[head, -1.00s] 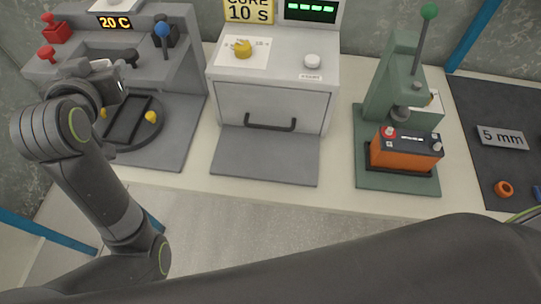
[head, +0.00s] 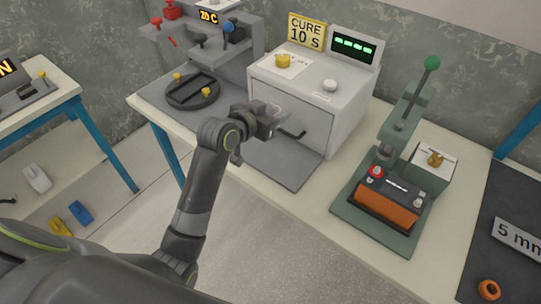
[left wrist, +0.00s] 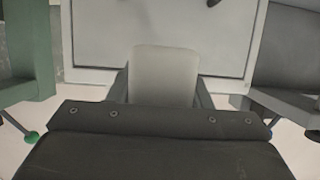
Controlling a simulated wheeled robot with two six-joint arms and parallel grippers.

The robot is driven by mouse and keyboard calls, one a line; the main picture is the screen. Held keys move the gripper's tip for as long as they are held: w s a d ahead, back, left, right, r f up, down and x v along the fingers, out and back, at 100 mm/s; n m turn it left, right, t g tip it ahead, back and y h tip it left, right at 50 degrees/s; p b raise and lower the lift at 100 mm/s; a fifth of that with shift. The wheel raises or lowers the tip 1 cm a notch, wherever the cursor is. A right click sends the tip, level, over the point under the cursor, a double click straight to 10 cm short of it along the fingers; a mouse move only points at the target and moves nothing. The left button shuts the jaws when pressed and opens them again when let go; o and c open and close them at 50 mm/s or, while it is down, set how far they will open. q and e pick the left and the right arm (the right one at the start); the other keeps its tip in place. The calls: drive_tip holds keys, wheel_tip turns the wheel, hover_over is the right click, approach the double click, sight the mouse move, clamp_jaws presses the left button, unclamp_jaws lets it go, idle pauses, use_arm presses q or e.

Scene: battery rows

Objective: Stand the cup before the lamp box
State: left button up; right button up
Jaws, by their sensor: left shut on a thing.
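The lamp box (head: 300,103) is a grey cabinet with a handled front, a CURE 10 S sign and a lit green display. A grey plate (head: 281,165) lies before it. My left gripper (head: 262,122) is in front of the lamp box, above the plate's left part. In the left wrist view it is shut on a pale, whitish cup (left wrist: 165,72), with the lamp box front (left wrist: 95,40) behind it. The cup is hard to make out in the head view, mostly hidden by the gripper. My right gripper is not in view.
A green press (head: 385,175) holding an orange battery (head: 385,208) stands right of the plate. A round dark turntable (head: 193,92) with yellow knobs is to the left. A dark mat (head: 485,265) with an orange ring (head: 489,289) is far right. The grey plate looks clear.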

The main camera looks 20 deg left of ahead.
sight(271, 152)
use_arm(q)
drive_tip(key=f, duration=1.2)
drive_tip(key=shift+w+a+f, duration=0.15)
drive_tip(key=shift+w+a, duration=0.1)
drive_tip(key=shift+w, duration=0.05)
drive_tip(key=shift+f+b, duration=0.1)
drive_tip(key=shift+b, duration=0.2)
drive_tip(key=o, duration=1)
drive_tip(key=v, duration=1.2)
drive_tip(key=shift+a, duration=0.1)
